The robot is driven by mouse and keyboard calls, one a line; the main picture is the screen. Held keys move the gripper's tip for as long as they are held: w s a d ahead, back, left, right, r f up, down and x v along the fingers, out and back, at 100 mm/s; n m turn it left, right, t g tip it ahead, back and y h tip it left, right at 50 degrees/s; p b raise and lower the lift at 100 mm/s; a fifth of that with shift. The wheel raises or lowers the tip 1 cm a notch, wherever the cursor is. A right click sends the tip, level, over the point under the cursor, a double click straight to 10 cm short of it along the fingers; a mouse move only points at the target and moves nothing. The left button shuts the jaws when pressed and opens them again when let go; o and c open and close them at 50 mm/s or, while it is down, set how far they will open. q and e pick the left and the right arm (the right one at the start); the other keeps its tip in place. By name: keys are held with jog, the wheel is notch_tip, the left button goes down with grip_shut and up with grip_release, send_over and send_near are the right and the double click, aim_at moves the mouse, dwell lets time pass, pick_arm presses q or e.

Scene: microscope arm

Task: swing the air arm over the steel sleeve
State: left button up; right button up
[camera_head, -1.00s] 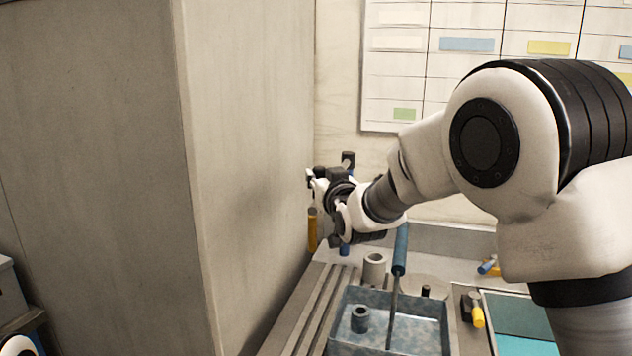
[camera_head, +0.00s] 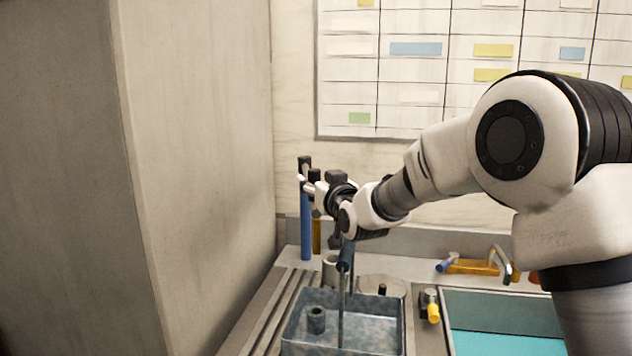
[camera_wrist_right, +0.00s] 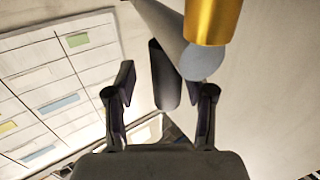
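My right gripper (camera_head: 322,190) is at the posts at the back of the bench. In the right wrist view its two fingers (camera_wrist_right: 162,100) are apart, with a dark rounded bar (camera_wrist_right: 165,75) between or just beyond them; I cannot tell whether they touch it. A blue post with a dark cap (camera_head: 306,220) and a yellow post (camera_head: 316,235) stand at the back left. I cannot tell which part is the air arm. A pale hollow cylinder (camera_head: 329,272), possibly the steel sleeve, stands behind the tray, partly hidden. My left gripper is not in view.
A blue-grey tray (camera_head: 375,340) holds a small hollow cylinder (camera_head: 316,320). A thin rod with a dark blue handle (camera_head: 346,256) rises over it. A yellow-handled tool (camera_head: 470,267) lies at the back right. A tall cabinet (camera_head: 190,150) bounds the left side.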

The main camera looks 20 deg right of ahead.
jog(key=shift+a+r, duration=0.15)
jog(key=shift+a, duration=0.15)
notch_tip(320, 180, up, 10)
jog(key=shift+f, duration=0.1)
jog(key=shift+d, duration=0.1)
jog(key=shift+w+f, duration=0.1)
